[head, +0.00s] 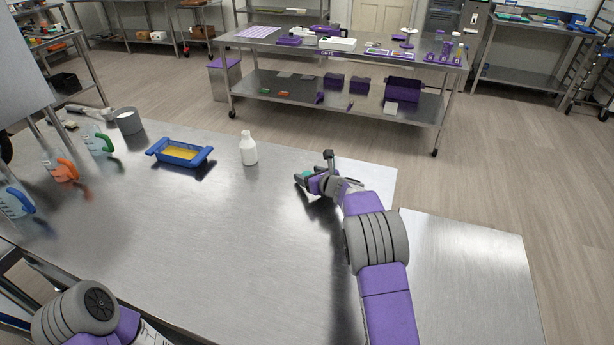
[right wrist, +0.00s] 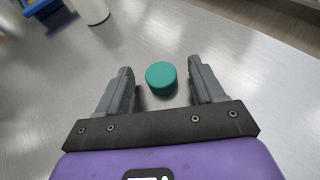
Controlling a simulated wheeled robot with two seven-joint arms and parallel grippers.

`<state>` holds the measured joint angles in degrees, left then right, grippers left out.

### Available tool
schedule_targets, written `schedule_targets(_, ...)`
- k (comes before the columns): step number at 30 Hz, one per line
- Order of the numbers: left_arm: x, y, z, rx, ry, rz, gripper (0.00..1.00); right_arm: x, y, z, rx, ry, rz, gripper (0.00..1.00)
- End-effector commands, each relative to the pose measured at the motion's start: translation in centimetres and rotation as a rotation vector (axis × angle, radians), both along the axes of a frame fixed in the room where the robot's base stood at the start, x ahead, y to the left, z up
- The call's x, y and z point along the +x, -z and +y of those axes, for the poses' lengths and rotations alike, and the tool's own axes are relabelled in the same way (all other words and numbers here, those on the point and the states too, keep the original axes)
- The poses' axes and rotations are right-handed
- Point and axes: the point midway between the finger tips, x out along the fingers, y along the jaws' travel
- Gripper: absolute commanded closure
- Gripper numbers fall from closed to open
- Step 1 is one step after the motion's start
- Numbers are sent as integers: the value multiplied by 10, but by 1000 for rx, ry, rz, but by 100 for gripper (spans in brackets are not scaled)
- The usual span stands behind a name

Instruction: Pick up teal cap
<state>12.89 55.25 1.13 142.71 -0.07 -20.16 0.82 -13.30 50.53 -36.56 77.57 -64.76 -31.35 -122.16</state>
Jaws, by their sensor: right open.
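The teal cap (right wrist: 161,77) sits on the steel table in the right wrist view, between and slightly ahead of my right gripper's fingers (right wrist: 162,88). The fingers are apart, one on each side of the cap, with a gap on both sides. In the head view my right gripper (head: 306,180) is low over the table near its far right edge, and a bit of the teal cap (head: 307,174) shows by the fingers. My left arm shows at the lower left of the head view, but its gripper is out of the picture.
A white bottle (head: 249,150) stands left of my right gripper. Farther left are a blue tray with yellow contents (head: 181,152), a grey cup (head: 129,121) and several measuring jugs (head: 97,142). The table's middle (head: 220,240) is clear.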

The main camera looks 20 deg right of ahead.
Motion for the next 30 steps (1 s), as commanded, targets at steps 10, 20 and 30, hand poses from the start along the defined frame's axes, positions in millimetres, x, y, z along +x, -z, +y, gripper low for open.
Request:
schedule_targets(10,0,0,0,0,0,0,11,3,1,1,1,0,0,40)
schedule_targets(20,0,0,0,0,0,0,11,3,1,0,0,1,0,91)
schedule_targets(30,0,-2,0,0,0,0,11,3,-3,1,0,0,-1,91)
